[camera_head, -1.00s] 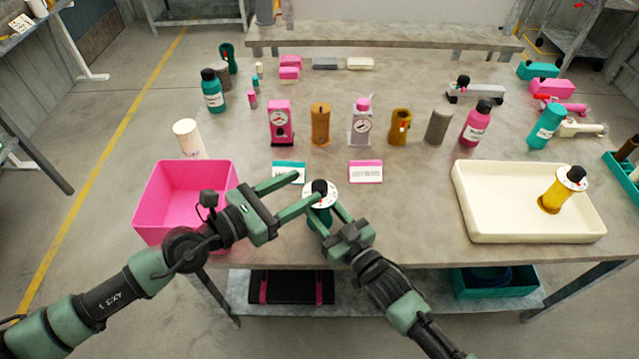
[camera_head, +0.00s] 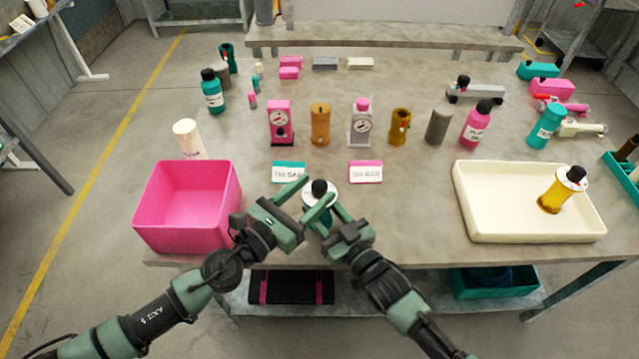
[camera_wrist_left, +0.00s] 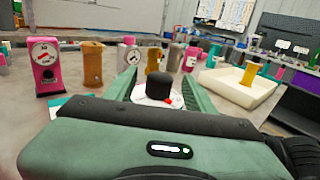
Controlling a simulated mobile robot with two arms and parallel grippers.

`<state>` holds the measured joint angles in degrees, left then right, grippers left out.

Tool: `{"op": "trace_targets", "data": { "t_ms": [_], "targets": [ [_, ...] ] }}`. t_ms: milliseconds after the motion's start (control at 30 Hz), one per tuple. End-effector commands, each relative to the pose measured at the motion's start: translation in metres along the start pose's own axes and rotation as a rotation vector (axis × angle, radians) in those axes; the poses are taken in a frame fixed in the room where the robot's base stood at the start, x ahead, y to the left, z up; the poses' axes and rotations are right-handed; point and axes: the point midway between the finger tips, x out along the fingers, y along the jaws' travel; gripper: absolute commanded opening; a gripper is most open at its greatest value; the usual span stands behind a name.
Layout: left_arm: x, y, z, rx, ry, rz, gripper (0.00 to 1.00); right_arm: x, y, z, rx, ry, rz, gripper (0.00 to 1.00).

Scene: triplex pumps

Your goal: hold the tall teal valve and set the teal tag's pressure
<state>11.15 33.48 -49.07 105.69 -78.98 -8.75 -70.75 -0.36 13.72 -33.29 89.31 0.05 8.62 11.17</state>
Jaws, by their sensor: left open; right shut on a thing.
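The tall teal valve (camera_head: 322,215) stands near the table's front edge, with a white dial disc and a black knob (camera_head: 319,188) on top. My right gripper (camera_head: 330,208) is shut on its teal body. My left gripper (camera_head: 307,193) is open, its fingers on either side of the knob, as the left wrist view also shows for the knob (camera_wrist_left: 160,88). Whether the fingers touch the knob I cannot tell. A red mark shows on the dial (camera_wrist_left: 170,101). The teal tag (camera_head: 289,172) lies just behind; its printing is too small to read.
A pink bin (camera_head: 150,222) stands left of my left gripper. A pink tag (camera_head: 366,172) and a row of gauges and bottles stand behind. The table between valve and tray is clear.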

Motion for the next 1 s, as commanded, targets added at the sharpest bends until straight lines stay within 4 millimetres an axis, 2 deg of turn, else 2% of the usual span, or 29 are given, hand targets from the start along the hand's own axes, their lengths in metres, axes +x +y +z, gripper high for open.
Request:
{"op": "trace_targets", "data": {
  "t_ms": [100, 200, 533, 567, 700, 733, 767, 1000],
  "targets": [
    [0.017, 0.0, 0.001, 0.0, -0.003, 0.0, 0.54, 0.0, 0.0, 0.0, 0.0, 0.0, 0.0, 0.0],
    [0.024, 0.0, 0.0, 0.0, -0.002, 0.0, 0.54, 0.0, 0.0, 0.0, 0.0, 0.0, 0.0, 0.0],
    [0.028, 0.0, 0.0, -0.001, 0.0, 0.0, 0.54, 0.0, 0.0, 0.0, 0.0, 0.0, 0.001, 0.0],
    [0.028, 0.0, 0.0, -0.001, 0.0, 0.0, 0.51, 0.0, 0.0, 0.0, 0.0, 0.0, 0.001, 0.0],
    [0.027, 0.0, 0.0, -0.001, 0.0, 0.0, 0.12, 0.0, 0.0, 0.0, 0.0, 0.0, 0.0, 0.0],
    [0.027, 0.0, 0.0, -0.001, 0.0, 0.0, 0.04, 0.0, 0.0, 0.0, 0.0, 0.0, 0.0, 0.0],
    [0.027, 0.0, 0.0, -0.001, 0.0, 0.0, 0.0, 0.0, 0.0, 0.0, 0.0, 0.0, 0.0, 0.0],
    [0.028, 0.0, 0.001, -0.001, -0.005, 0.016, 0.0, 0.0, 0.0, 0.0, 0.0, 0.0, 0.001, 0.0]
  ]
}}
